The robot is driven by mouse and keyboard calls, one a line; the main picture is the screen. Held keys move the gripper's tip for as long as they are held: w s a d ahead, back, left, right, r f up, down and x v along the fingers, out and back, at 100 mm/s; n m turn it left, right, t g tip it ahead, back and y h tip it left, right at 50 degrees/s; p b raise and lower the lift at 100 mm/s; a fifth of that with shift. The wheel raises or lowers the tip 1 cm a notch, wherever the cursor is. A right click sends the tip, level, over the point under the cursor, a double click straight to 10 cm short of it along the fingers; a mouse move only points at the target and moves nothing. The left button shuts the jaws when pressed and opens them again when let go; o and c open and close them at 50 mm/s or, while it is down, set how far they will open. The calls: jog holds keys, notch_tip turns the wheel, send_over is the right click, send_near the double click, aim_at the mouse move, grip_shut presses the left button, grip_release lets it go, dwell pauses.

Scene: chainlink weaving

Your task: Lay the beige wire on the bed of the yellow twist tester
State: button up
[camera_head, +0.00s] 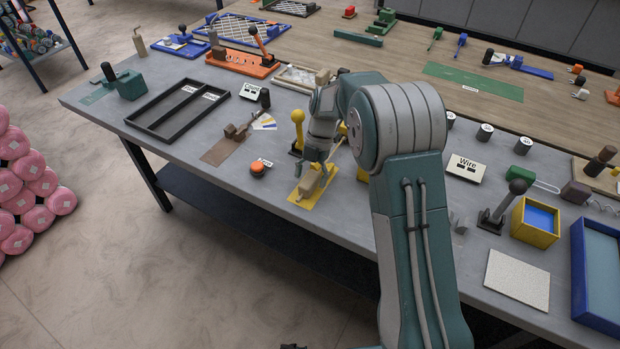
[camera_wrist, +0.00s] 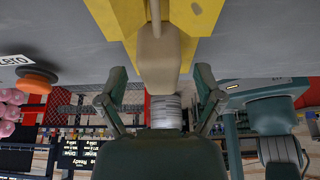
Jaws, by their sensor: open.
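The yellow twist tester's flat bed (camera_head: 304,202) lies near the front edge of the grey bench, and its yellow surface fills the top of the wrist view (camera_wrist: 120,14). A beige block-like piece (camera_wrist: 158,62) stands over the bed, and it also shows in the head view (camera_head: 312,181). A thin beige rod, perhaps the wire (camera_wrist: 155,14), runs along the bed at the block; its full length is hidden. My gripper (camera_wrist: 160,76) is open, with one finger on each side of the block. Whether either finger touches it is unclear. In the head view my gripper (camera_head: 319,158) is over the bed, partly hiding it.
A yellow ball-topped lever (camera_head: 297,118) stands behind the bed. An orange button (camera_head: 257,169) sits to the left, with a brown plate (camera_head: 222,151) beyond it.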

jog(key=v, duration=1.1)
jog(key=shift+r, duration=0.2)
jog(key=shift+w, duration=0.1)
jog(key=s+d+r+m+t+h, duration=0.1)
jog(key=s+d+r+m+t, duration=0.1)
jog(key=s+r+m, duration=0.45)
jog(key=s+d+r+m+t, duration=0.3)
jog(key=s+r+m, duration=0.3)
jog(key=s+m, duration=0.2)
jog(key=s+d+f+m+t, duration=0.1)
jog(key=s+m+t, duration=0.1)
jog(key=s+m, duration=0.5)
jog(key=s+d+f+m+t+h, duration=0.1)
jog(key=s+d+m+t, duration=0.1)
jog(key=s+m, duration=0.5)
jog(key=s, duration=0.3)
jog(key=shift+s+f+m+h, duration=0.2)
jog(key=shift+s+m+h, duration=0.05)
jog(key=shift+m+h, duration=0.1)
